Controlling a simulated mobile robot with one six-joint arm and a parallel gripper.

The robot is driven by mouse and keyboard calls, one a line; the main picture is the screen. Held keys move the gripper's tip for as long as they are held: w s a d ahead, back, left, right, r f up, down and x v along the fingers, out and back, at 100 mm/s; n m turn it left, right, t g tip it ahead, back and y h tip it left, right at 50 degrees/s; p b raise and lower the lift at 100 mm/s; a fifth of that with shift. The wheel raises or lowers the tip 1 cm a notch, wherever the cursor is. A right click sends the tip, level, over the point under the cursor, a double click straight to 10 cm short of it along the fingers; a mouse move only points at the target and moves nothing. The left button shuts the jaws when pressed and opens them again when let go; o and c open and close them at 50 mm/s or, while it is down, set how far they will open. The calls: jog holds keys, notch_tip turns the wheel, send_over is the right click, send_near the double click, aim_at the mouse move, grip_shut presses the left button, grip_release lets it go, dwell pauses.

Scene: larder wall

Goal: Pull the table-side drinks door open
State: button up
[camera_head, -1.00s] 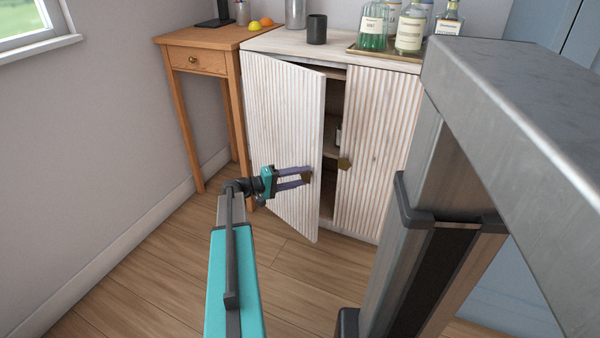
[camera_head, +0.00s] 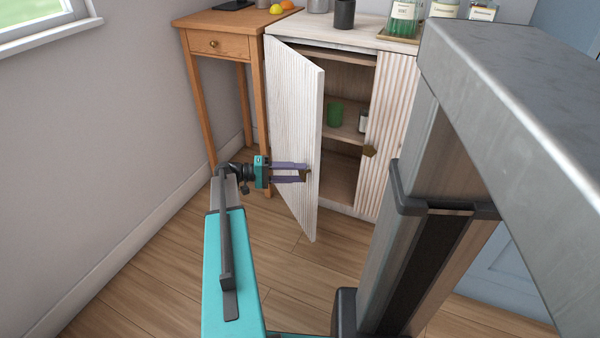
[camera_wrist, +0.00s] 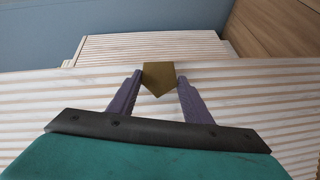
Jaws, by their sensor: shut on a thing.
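The table-side drinks door (camera_head: 292,120) is the ribbed whitewashed left door of the cabinet, beside the wooden side table (camera_head: 222,20). It stands part open, swung out toward me. My gripper (camera_head: 306,173) is at its free edge, shut on the door's brass knob. In the wrist view the purple fingers sit on both sides of the pointed brass knob (camera_wrist: 159,78), in front of the ribbed door face (camera_wrist: 60,100). The other door (camera_head: 392,135) is closed, with its own brass knob (camera_head: 369,151).
Inside the cabinet are shelves with a green glass (camera_head: 334,115) and a small bottle (camera_head: 363,121). Bottles (camera_head: 404,20) and a dark cup (camera_head: 344,14) stand on top. The wooden floor (camera_head: 160,270) in front is clear. The grey wall (camera_head: 100,130) is at left.

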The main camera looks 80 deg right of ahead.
jog(key=shift+w+r, duration=0.15)
jog(key=shift+r, duration=0.15)
jog(key=o, duration=1.4)
jog(key=shift+f, duration=0.1)
